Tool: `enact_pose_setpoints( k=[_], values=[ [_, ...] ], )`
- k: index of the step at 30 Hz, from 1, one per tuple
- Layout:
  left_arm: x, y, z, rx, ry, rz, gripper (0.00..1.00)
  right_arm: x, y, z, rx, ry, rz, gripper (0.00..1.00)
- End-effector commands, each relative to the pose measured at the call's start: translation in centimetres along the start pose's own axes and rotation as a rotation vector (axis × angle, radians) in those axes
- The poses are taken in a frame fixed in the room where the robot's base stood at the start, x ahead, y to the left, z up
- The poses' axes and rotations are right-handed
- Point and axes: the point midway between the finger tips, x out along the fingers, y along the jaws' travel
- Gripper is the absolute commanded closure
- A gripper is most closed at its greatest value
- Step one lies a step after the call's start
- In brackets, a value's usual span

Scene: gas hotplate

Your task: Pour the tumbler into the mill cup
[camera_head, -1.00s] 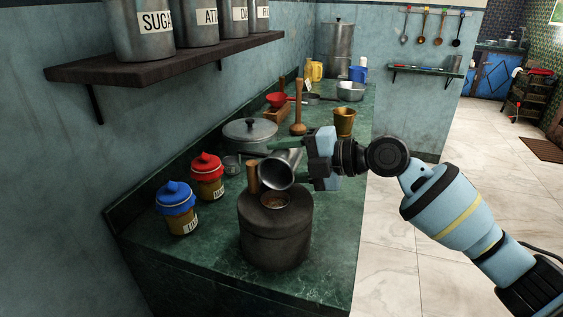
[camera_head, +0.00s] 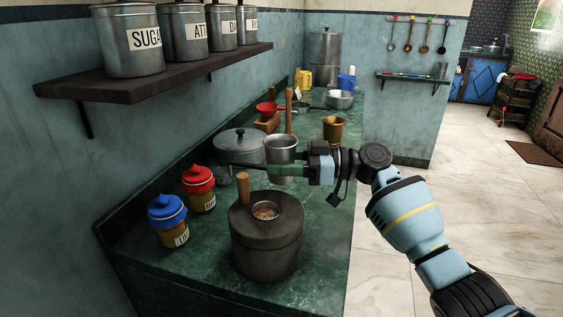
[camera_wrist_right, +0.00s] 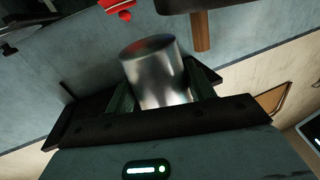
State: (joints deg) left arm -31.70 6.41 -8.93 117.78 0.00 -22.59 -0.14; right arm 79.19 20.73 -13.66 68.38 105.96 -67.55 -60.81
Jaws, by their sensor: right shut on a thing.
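The steel tumbler (camera_head: 281,146) is upright behind the mill, its open rim facing up. My right gripper (camera_head: 272,169) is shut around it and holds it above the counter. The tumbler also shows between the fingers in the right wrist view (camera_wrist_right: 155,72). The dark round stone mill (camera_head: 266,246) stands at the counter's front with a wooden handle (camera_head: 243,188) on top. Its cup (camera_head: 265,211) is a round opening in the top with brownish bits inside. The inside of the tumbler is too shadowed to tell its contents. My left gripper is not in view.
Blue-lidded (camera_head: 168,220) and red-lidded (camera_head: 199,188) jars stand left of the mill. A lidded pot (camera_head: 238,145) is behind them, and a brass mortar (camera_head: 333,130) stands further back. A wall shelf (camera_head: 160,75) with tins hangs above left. The counter right of the mill is clear.

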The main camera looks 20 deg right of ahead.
Motion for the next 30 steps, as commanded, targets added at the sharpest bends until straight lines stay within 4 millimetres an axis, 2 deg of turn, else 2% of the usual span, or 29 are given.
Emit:
enact_pose_setpoints(
  k=[8, 22, 30],
  values=[
    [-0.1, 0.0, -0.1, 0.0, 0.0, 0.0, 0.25, 0.0, 0.0, -0.4, -0.005, 0.0, 0.001, 0.7],
    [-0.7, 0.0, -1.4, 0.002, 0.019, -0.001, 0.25, 0.0, -0.3, -4.0, -0.007, 0.0, 0.0, 0.7],
    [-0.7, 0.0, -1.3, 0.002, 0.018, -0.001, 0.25, 0.0, -0.3, -4.0, -0.006, -0.001, 0.0, 0.7]
  ],
)
